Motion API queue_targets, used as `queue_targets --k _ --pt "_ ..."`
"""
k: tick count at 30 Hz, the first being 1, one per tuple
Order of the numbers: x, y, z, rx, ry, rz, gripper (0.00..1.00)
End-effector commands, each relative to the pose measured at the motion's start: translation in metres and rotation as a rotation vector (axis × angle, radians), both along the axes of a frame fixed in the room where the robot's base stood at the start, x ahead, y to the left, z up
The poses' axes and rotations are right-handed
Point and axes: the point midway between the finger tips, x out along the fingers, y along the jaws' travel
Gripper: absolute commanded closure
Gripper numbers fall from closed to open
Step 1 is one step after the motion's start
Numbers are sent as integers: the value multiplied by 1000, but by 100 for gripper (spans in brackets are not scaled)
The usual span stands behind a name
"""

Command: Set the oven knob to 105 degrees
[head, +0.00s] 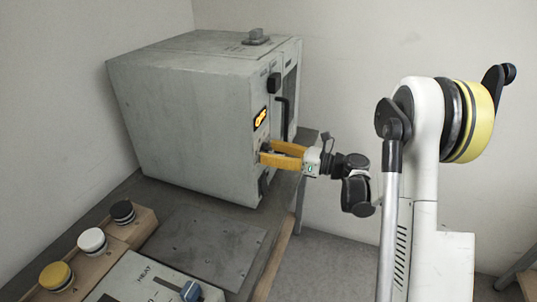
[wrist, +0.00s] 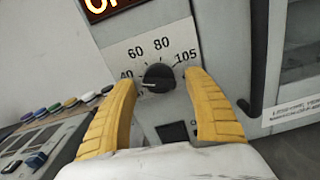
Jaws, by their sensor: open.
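The oven (head: 165,95) is a large grey box, with its control panel facing right in the head view. In the wrist view, the black oven knob (wrist: 158,77) sits on a light panel with the marks 40, 60, 80 and 105 arcing above it. A pale mark at its left edge seems to point left, just below 40. My yellow-fingered gripper (wrist: 161,80) is open, with one finger on each side of the knob and visible gaps between. In the head view, my gripper (head: 265,153) is at the panel and hides the knob.
An orange lit display (head: 260,118) is above the knob; its text is cut off in the wrist view. A black door handle (head: 281,118) stands close by. A HEAT box (head: 140,280) and several coloured round pieces (head: 92,240) are at the lower left.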

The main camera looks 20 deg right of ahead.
Motion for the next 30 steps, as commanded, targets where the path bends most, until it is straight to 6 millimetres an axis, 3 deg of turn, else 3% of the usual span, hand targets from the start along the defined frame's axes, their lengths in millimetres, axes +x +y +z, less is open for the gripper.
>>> queue_targets --k 9,10,15,30 --pt "2 3 1 0 0 0 39" --pt "2 3 1 0 0 0 44" --pt "2 3 1 0 0 0 93" --pt "2 3 0 38 50 -1 93"
